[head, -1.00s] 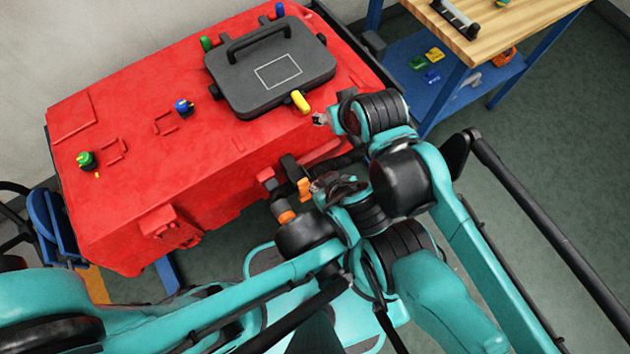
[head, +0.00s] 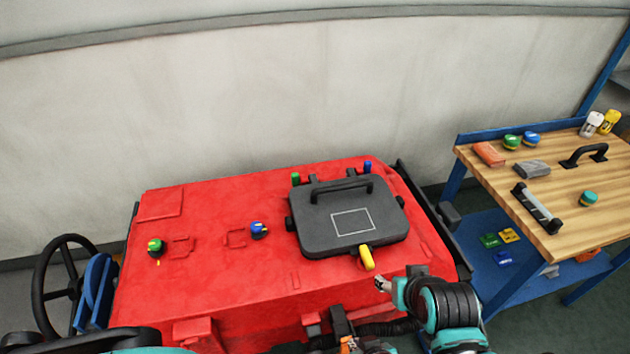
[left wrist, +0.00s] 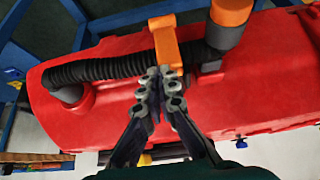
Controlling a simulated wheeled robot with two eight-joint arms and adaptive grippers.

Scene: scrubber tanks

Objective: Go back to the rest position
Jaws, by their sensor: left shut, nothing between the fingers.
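The red tank fills the middle of the wrist view.
A black ribbed hose (left wrist: 110,70) runs along the tank's front. A dark lid (head: 315,225) lies on the tank. A wooden workbench (head: 545,225) with several items stands at the right. A steering wheel (head: 40,290) is at the left. A plain wall (head: 250,100) stands behind.

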